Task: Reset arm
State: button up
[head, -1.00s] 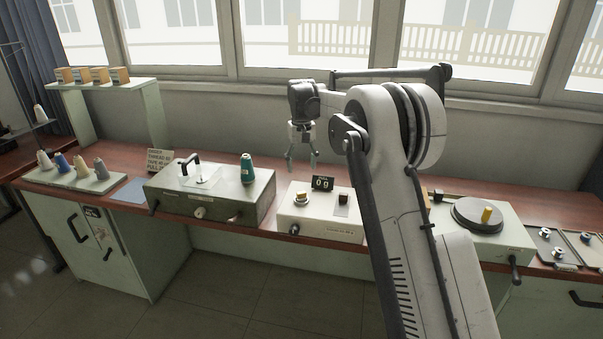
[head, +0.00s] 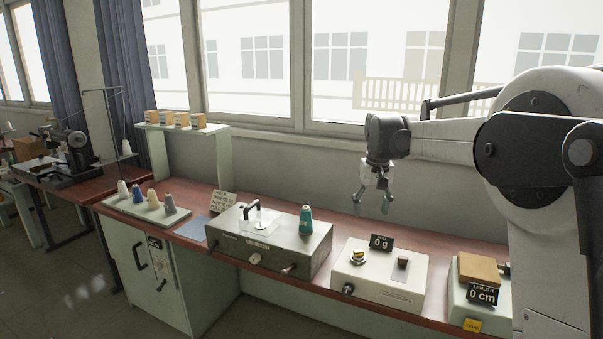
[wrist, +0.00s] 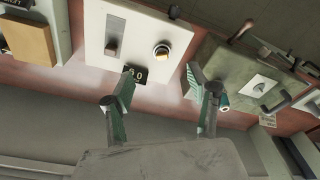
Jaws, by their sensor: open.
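My gripper (head: 373,204) hangs in the air above the back of the bench, over the gap between the green-grey box and the white scale box. Its fingers point down and are spread, with nothing between them. In the wrist view my gripper (wrist: 160,105) also shows open and empty. The scale box also shows in the wrist view (wrist: 135,50).
A green-grey box (head: 270,245) carries a teal thread cone (head: 306,220). Left are several cones on a tray (head: 150,208) and a shelf (head: 185,128) with wooden blocks. Right is a tan block (head: 479,268) by a "0 cm" display (head: 482,295). Windows stand behind.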

jog(key=s+r+t, duration=0.2)
jog(key=s+r, duration=0.1)
jog(key=s, duration=0.8)
jog(key=s+r+t, duration=0.1)
jog(key=s+r, duration=0.2)
jog(key=s, duration=0.9)
jog(key=s+f+t, duration=0.1)
jog(key=s+f, duration=0.3)
jog(key=s, duration=0.5)
jog(key=s+f+t, duration=0.1)
jog(key=s+f, duration=0.4)
jog(key=s, duration=0.4)
jog(key=shift+f+m+t, duration=0.3)
jog(key=shift+s, duration=0.1)
